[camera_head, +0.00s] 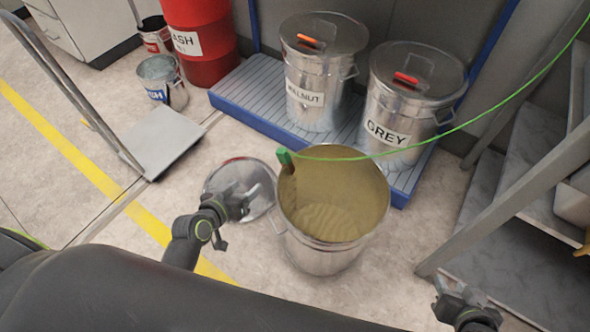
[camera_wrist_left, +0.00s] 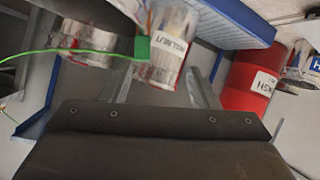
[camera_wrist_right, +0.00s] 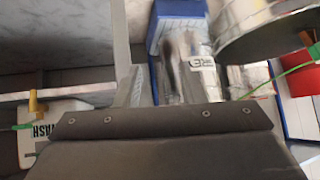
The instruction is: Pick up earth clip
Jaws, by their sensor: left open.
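The earth clip (camera_head: 284,157) is a small green clip on the back left rim of an open steel drum (camera_head: 318,258) holding tan powder. A thin green cable (camera_head: 440,132) runs from it to the upper right. My left gripper (camera_head: 246,200) is open and empty, left of the drum and nearer than the clip, apart from it. In the left wrist view the clip (camera_wrist_left: 142,47) shows ahead of the open fingers. My right gripper (camera_head: 466,303) is at the lower right, far from the clip. Its fingers look apart with nothing between them in the right wrist view (camera_wrist_right: 155,90).
A round metal lid (camera_head: 262,198) lies on the floor behind my left gripper. Lidded WALNUT (camera_head: 312,112) and GREY (camera_head: 400,110) drums stand on a blue-edged platform (camera_head: 262,118). Grey steps (camera_head: 490,225) stand at right. A red drum (camera_head: 205,65) and trolley (camera_head: 160,140) are at left.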

